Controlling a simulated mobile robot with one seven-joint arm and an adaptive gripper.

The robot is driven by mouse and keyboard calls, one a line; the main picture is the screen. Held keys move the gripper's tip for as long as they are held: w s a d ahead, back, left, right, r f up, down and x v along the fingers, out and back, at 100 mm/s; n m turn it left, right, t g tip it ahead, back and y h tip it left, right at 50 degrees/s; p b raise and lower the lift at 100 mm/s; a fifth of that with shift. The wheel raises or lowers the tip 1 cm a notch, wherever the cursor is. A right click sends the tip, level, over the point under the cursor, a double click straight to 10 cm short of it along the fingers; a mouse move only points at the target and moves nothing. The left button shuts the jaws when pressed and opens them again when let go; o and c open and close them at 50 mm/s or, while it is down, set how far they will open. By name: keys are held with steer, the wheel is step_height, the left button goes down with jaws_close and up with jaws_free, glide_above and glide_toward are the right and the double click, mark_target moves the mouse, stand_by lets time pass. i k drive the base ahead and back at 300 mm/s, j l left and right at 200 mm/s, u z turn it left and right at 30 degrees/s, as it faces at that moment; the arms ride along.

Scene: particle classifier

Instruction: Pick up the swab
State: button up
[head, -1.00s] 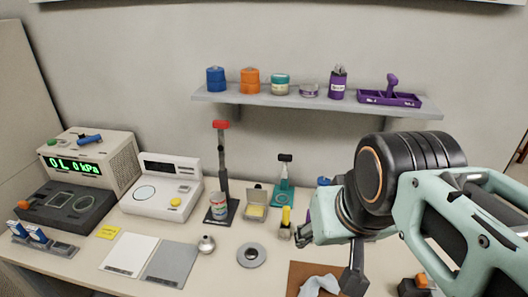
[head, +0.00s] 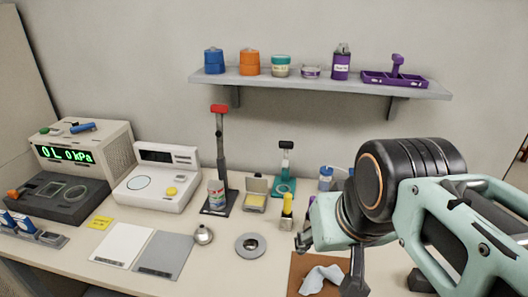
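I cannot pick out a swab for certain. A purple cup (head: 341,65) with small tips showing at its top stands on the wall shelf; I cannot tell what the tips are. My gripper (head: 329,260) is above the right part of the bench, with its dark fingers spread apart and nothing visible between them. It is over the brown mat (head: 302,264), on which a crumpled white cloth (head: 321,279) lies. The gripper body and arm hide part of the bench on the right.
The shelf (head: 300,82) also holds several jars and a purple tray (head: 392,79). A yellow-topped bottle (head: 287,206) stands close left of my gripper.

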mark_target(288, 197)
steer(key=i+j+u, duration=0.15)
steer(key=j, duration=0.2)
steer(key=i+j+u, duration=0.1)
steer(key=j, duration=0.25)
steer(key=i+j+u, duration=0.15)
steer(key=j, duration=0.5)
steer(key=z, duration=0.05)
